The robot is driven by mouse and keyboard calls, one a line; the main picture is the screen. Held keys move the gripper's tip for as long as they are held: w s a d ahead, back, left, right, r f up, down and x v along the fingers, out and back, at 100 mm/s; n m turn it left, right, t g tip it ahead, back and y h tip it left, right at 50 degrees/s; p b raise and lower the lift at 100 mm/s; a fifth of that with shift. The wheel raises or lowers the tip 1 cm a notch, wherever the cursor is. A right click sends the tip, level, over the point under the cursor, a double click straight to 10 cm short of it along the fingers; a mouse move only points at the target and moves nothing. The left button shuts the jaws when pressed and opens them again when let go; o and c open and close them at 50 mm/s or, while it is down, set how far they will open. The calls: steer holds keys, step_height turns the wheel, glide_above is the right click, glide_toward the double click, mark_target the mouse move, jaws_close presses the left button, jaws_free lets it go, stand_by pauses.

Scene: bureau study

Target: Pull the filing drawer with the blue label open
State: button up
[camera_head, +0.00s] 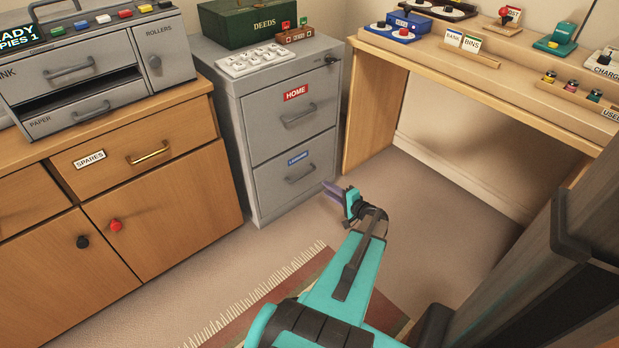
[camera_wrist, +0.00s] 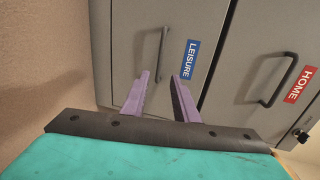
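The grey filing cabinet (camera_head: 246,160) has two drawers. The lower drawer (camera_head: 272,189) bears a blue label (camera_head: 298,158), which reads LEISURE in the wrist view (camera_wrist: 191,59). It looks shut, flush with the cabinet front. Its dark bar handle (camera_head: 300,174) also shows in the wrist view (camera_wrist: 163,55), just beyond the fingertips. My gripper (camera_head: 331,191) is just right of the lower drawer. In the wrist view its two purple fingers (camera_wrist: 162,77) are apart with nothing between them. They point at the handle but do not visibly hold it.
The upper drawer (camera_head: 265,121) has a red HOME label and looks shut. A wooden cabinet (camera_head: 160,215) stands to the left and a wooden desk (camera_head: 376,110) to the right. A fringed rug (camera_head: 262,304) lies in front. The carpet (camera_head: 425,215) right of my gripper is clear.

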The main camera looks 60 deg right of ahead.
steer(key=shift+w, duration=0.1)
steer(key=b+x, duration=0.3)
steer(key=x, duration=1)
steer(key=shift+w, duration=0.35)
jaws_close()
